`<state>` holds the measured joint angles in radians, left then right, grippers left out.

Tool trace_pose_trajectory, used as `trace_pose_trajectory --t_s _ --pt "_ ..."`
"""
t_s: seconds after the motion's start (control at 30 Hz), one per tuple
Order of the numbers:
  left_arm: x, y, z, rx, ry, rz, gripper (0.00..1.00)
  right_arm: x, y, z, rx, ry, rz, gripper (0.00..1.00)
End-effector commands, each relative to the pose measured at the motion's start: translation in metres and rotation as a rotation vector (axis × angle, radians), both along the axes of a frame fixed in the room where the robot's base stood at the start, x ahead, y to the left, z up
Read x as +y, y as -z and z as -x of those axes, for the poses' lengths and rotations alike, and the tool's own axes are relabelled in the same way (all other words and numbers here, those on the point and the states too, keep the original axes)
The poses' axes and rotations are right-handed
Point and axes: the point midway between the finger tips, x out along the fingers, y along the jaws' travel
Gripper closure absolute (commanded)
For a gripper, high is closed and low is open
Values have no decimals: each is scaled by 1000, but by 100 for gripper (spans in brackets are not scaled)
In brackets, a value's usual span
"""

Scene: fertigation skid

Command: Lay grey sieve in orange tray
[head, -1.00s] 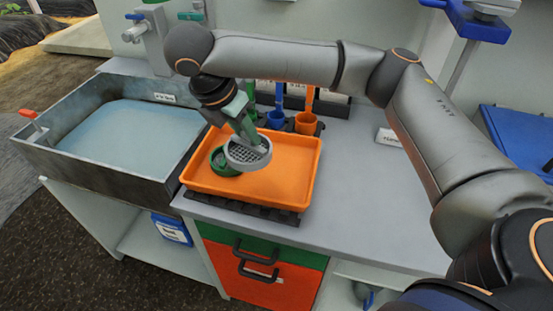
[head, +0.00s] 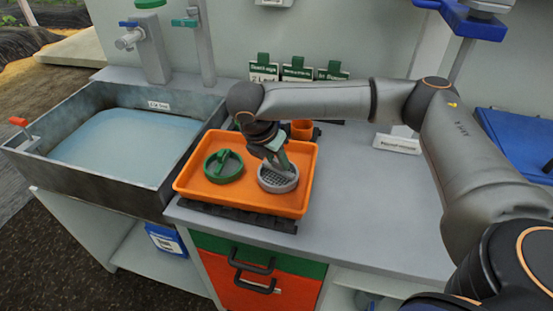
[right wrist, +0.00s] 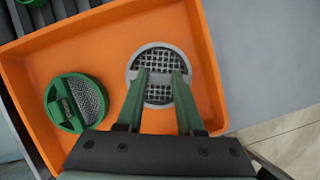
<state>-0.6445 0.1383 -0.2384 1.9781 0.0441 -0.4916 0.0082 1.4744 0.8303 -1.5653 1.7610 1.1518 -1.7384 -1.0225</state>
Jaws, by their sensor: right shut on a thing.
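The orange tray (head: 240,204) stands on the counter beside the sink; it also shows in the right wrist view (right wrist: 108,38). The grey sieve (head: 278,185) is a round ring with dark mesh, low inside the right half of the tray. It also shows in the right wrist view (right wrist: 160,52). My right gripper (head: 279,165) is over the sieve, its green fingers (right wrist: 160,80) shut on its middle, where the grip hides the handle. I cannot tell whether the sieve touches the tray floor. A green sieve (head: 223,166) lies to its left in the tray, apart from it. My left gripper is out of view.
A water-filled sink (head: 125,140) is left of the tray. An orange cup (head: 302,129) and several small green-topped signs (head: 297,70) stand behind it. A white label (head: 397,144) stands to the right. The counter (head: 360,205) right of the tray is clear.

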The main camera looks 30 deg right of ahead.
Motion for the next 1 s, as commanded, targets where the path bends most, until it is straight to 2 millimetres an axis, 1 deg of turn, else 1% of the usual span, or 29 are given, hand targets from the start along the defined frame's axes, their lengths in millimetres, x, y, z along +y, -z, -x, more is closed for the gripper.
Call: trace_pose_trajectory --t_s 0.23,0.27,0.5,0.83,0.97,1.0 --pt "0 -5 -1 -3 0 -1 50 0 1 0 1 0 -1 100" --pt "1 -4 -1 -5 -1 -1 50 0 1 0 0 0 0 62" --pt "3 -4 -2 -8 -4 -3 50 0 1 0 0 1 0 35" --pt "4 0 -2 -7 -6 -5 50 0 0 -1 -3 1 0 34" --pt "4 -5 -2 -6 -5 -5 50 7 -19 1 -5 -1 -2 34" --pt "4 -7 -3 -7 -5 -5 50 10 -26 2 -4 -2 -2 34"
